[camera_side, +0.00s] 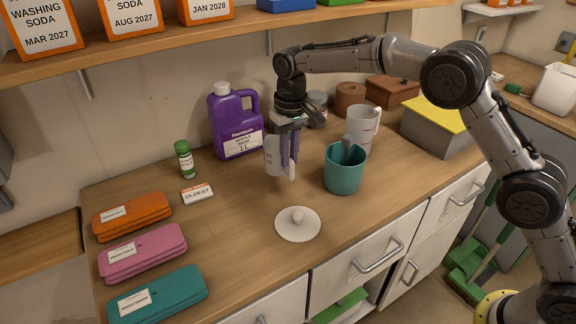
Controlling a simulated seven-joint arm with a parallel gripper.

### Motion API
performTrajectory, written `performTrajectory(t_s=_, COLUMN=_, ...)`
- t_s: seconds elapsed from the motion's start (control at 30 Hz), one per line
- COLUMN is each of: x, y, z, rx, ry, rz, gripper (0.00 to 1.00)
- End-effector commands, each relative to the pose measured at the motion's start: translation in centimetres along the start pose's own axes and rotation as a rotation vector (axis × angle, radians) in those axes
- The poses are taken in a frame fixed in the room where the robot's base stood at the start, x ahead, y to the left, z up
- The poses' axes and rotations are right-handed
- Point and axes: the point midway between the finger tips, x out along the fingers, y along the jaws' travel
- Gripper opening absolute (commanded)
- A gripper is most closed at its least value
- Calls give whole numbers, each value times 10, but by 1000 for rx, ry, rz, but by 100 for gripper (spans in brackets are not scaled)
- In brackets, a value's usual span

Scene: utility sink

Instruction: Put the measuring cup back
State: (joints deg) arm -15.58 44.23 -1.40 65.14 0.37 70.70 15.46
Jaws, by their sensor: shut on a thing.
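My gripper (290,166) points down over the counter, in front of the purple detergent jug. It is shut on a small whitish cup (273,156), which looks like the measuring cup and is partly hidden behind the fingers. It seems to be held just above the counter; the exact gap cannot be told. The purple jug (235,122) stands upright behind and left, with a white label and a pale cap. A white pitcher (362,124) with red marks stands behind the canister.
A white knobbed lid (298,223) lies in front of my gripper. A green bottle (184,160), an "OLDEST" card (197,193) and folded cloths (135,252) are left. A grey box with a yellow top (437,124) is right. A shelf (190,37) runs above.

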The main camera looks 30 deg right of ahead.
Motion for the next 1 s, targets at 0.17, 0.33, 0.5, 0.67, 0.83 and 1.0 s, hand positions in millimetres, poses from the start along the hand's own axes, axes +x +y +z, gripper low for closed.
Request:
performTrajectory(t_s=0.17, x=19, y=-1, z=-3, rx=0, ry=-4, rz=1, gripper=0)
performTrajectory(t_s=0.33, x=36, y=-1, z=-3, rx=0, ry=-1, rz=0, gripper=0)
performTrajectory(t_s=0.5, x=36, y=-1, z=-3, rx=0, ry=-1, rz=0, gripper=0)
performTrajectory(t_s=0.67, x=39, y=-1, z=-3, rx=0, ry=-1, rz=0, gripper=0)
performTrajectory(t_s=0.83, x=39, y=-1, z=-3, rx=0, ry=-1, rz=0, gripper=42)
performTrajectory(t_s=1.0, x=39, y=-1, z=-3, rx=0, ry=-1, rz=0, gripper=47)
